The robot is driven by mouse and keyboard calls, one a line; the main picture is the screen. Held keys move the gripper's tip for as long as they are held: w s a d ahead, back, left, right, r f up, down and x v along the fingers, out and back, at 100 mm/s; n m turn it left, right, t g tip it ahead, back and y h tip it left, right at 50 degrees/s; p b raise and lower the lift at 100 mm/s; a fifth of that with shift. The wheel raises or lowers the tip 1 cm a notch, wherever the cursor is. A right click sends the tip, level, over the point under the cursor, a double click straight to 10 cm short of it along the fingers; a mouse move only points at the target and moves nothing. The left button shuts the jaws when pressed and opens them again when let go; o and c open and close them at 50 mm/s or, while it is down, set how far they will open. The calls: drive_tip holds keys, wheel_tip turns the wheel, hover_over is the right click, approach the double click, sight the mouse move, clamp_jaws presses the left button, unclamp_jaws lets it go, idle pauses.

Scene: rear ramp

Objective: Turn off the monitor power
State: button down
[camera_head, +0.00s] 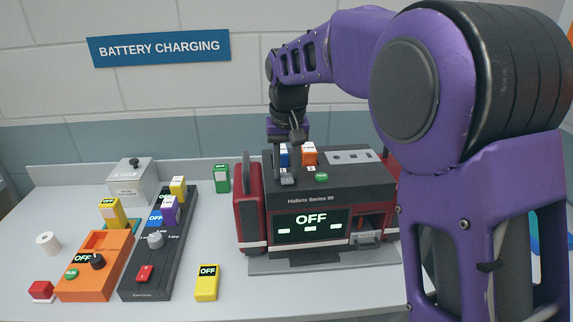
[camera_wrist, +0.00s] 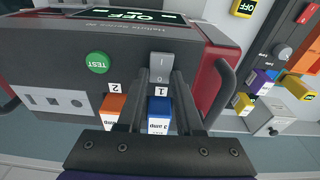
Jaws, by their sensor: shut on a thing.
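The monitor (camera_head: 310,199) is a dark box labelled "Halbris Series 90" with red sides. Its screen (camera_head: 311,219) reads "OFF" in bright letters; part of it also shows in the wrist view (camera_wrist: 133,15). A grey rocker switch (camera_wrist: 161,68) marked I and O sits on its sloped top, beside a green TEST button (camera_wrist: 97,63). My gripper (camera_wrist: 164,78) reaches over the top from behind, its fingertips on either side of the switch and appearing shut on it. A blue block (camera_wrist: 159,108) marked 1 stands between the fingers, nearer the wrist. The exact contact is partly hidden.
An orange block (camera_wrist: 113,106) marked 2 stands close beside one finger. An orange charger (camera_head: 95,265) and a dark charger (camera_head: 150,270) stand to the left. A loose yellow battery (camera_head: 207,283) lies in front.

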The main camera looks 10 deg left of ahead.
sight(287, 181)
drive_tip(key=c, duration=0.6)
unclamp_jaws()
drive_tip(key=shift+o, duration=0.2)
drive_tip(key=shift+r, duration=0.1)
wheel_tip(287, 181, up, 17)
drive_tip(key=s, duration=0.2)
drive_tip(key=shift+d+p, duration=0.35)
drive_tip(key=shift+s, duration=0.1)
